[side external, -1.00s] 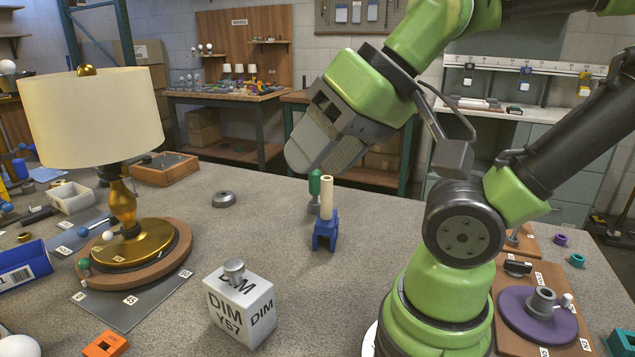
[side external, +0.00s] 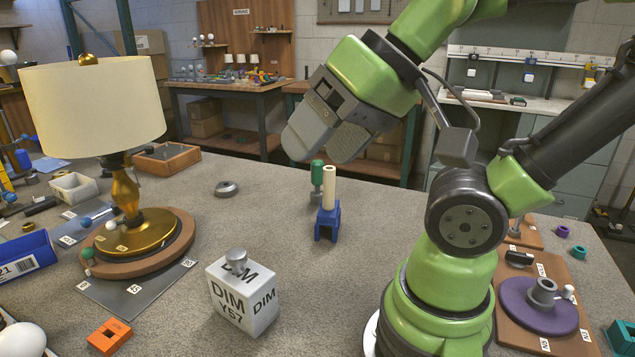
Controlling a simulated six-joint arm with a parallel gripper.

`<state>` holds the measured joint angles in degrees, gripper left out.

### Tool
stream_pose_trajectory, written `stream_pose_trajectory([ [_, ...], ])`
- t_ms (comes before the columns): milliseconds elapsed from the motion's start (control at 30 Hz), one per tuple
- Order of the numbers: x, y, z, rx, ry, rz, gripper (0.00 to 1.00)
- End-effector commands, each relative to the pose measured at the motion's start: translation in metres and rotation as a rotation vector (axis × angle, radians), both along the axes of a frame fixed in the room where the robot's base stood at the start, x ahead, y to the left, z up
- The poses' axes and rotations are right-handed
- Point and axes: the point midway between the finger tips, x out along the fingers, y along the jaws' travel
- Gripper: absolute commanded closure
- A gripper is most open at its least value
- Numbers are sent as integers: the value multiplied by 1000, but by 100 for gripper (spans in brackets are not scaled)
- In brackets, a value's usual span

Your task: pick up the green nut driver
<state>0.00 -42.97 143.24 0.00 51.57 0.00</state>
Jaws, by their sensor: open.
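The green nut driver (side external: 317,174) stands upright on the table near the picture's middle, with a green handle on top and a grey lower part. A cream tube in a blue holder (side external: 327,221) stands close in front of it and hides part of its lower right side. My gripper (side external: 318,160) is above and around the height of the handle's top, pointing down-left. Its wide grey fingers are open and nothing shows between them. I cannot tell from this one view whether a finger touches the handle.
A lamp (side external: 127,215) with a cream shade stands on a round wooden base at left. A white DIM box (side external: 243,297) stands in front. A grey ring (side external: 227,188) lies left of the driver. A purple disc (side external: 538,307) lies at right.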

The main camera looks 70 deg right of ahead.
Motion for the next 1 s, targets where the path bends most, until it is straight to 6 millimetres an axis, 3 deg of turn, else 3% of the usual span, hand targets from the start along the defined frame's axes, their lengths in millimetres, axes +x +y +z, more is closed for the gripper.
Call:
stream_pose_trajectory([
  [133,2,-1,1,-2,1,-1,33],
  [233,14,-5,5,-13,4,-8,33],
  [367,51,-25,15,-55,12,-24,33],
  [467,89,-55,18,-95,18,-37,33],
  [600,136,-114,9,-153,27,-59,33],
  [733,165,-182,-14,-204,39,-81,33],
  [867,176,-257,-50,-254,56,-106,33],
  [1000,167,-327,-94,-303,75,-130,33],
])
